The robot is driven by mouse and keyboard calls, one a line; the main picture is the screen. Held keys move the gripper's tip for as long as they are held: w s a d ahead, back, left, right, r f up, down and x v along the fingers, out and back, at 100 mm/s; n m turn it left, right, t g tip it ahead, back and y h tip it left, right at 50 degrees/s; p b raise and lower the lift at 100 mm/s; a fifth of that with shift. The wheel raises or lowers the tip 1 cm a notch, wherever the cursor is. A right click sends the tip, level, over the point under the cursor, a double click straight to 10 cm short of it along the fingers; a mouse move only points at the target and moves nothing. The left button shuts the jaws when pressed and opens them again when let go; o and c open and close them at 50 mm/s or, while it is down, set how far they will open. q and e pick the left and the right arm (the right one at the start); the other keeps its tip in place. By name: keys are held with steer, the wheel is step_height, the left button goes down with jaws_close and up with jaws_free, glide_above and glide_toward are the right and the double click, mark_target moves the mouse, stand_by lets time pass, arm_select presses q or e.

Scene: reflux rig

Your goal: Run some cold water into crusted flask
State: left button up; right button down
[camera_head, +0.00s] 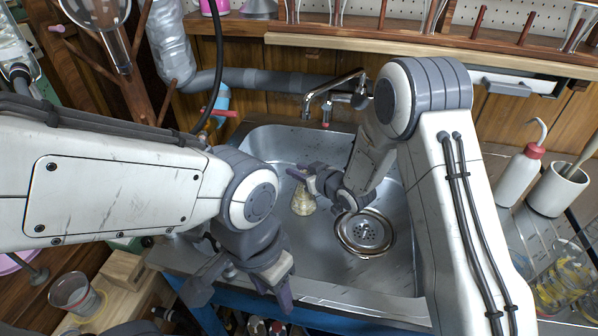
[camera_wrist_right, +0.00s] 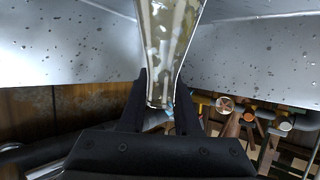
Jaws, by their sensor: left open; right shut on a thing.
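The crusted flask (camera_head: 303,201) is a small glass vessel with pale, yellowish deposits, inside the steel sink (camera_head: 285,148). My right gripper (camera_head: 312,178) is shut on it. In the right wrist view the flask (camera_wrist_right: 167,45) stands out between the two fingers (camera_wrist_right: 160,105), with pale flakes on its glass. The tap (camera_head: 335,92) stands at the back of the sink, above and behind the flask, with a red part below it. I see no water stream. My left gripper (camera_head: 240,290) is open and empty at the sink's front left.
A round drain (camera_head: 364,233) lies in the sink floor right of the flask. A white wash bottle (camera_head: 520,175) and a white pot (camera_head: 556,190) stand right of the sink. A wooden rack runs along the back. A cup (camera_head: 75,293) stands at lower left.

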steer(key=shift+f, duration=0.15)
steer(key=c, duration=0.5)
jaws_free()
steer(key=shift+c, duration=0.2)
steer(key=shift+s, duration=0.1)
steer(key=p+v, duration=0.1)
steer(key=v, duration=0.9)
